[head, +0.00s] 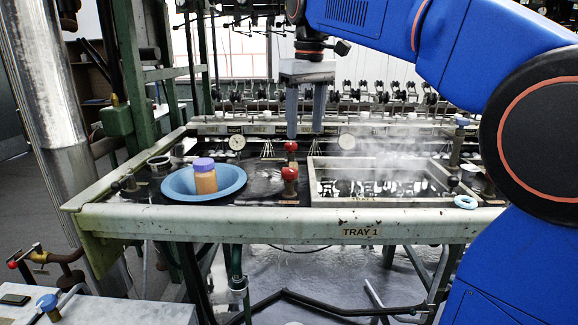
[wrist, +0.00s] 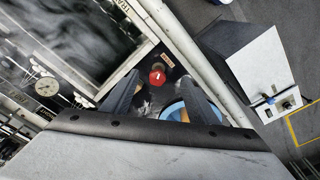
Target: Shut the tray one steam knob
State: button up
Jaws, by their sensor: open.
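Two red knobs show in the head view, one nearer the front (head: 289,173) and one behind it (head: 291,146), left of the steaming basin (head: 400,199) on the bench labelled TRAY 1. I cannot tell from the head view which is the steam knob. In the wrist view a red knob with a white mark like a 1 (wrist: 157,77) lies between the finger ends, by a small label plate (wrist: 168,60). My gripper (head: 305,134) points down, open and empty, above the knobs; it appears apart from them.
A blue bowl (head: 178,184) holding an orange jar with a purple lid (head: 204,175) stands left of the knobs. A light blue ring (head: 466,202) lies at the right front edge. Gauges (head: 237,142) and reeling gear line the back. Steam blurs the basin.

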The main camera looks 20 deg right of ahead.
notch_tip(320, 180, up, 4)
jog(key=n, duration=0.1)
send_over(289, 170)
jog(key=g, duration=0.1)
notch_tip(289, 170, down, 18)
jog(key=shift+d+r, duration=0.1)
jog(key=shift+r, duration=0.15)
jog(key=c, duration=1.1)
